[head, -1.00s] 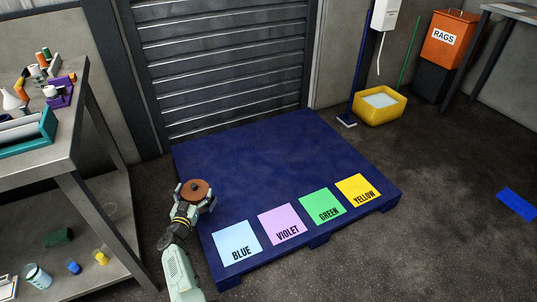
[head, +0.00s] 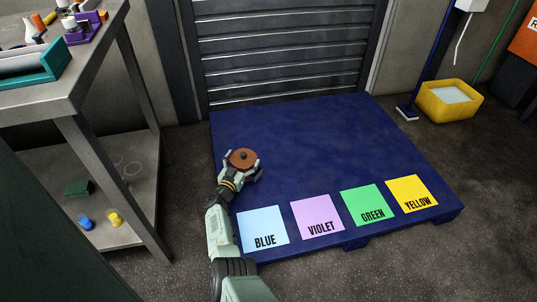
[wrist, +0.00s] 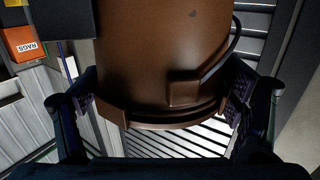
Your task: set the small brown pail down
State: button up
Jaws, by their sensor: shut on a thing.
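The small brown pail (head: 243,158) is in my gripper (head: 241,172), over the left part of the blue pallet (head: 310,140) in the head view. Its round brown top with a dark knob faces up. In the wrist view the pail (wrist: 165,60) fills the middle, with my gripper's fingers (wrist: 165,105) pressed on both sides of it. The pail's underside is hidden in the head view, so I cannot tell whether it touches the pallet.
Blue (head: 264,229), violet (head: 317,216), green (head: 364,204) and yellow (head: 412,194) labelled squares line the pallet's front edge. A metal shelf bench (head: 90,100) stands at left. A yellow tub (head: 450,108) and a blue-handled broom (head: 408,112) are at back right. The pallet's middle is bare.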

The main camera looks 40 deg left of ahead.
jog(key=w+d+f+b, duration=0.3)
jog(key=w+f+b, duration=0.1)
jog(key=w, duration=0.4)
jog(key=shift+b, duration=0.7)
jog(key=shift+f, duration=0.2)
jog(key=o, duration=1.8)
jog(key=shift+d+f, duration=0.1)
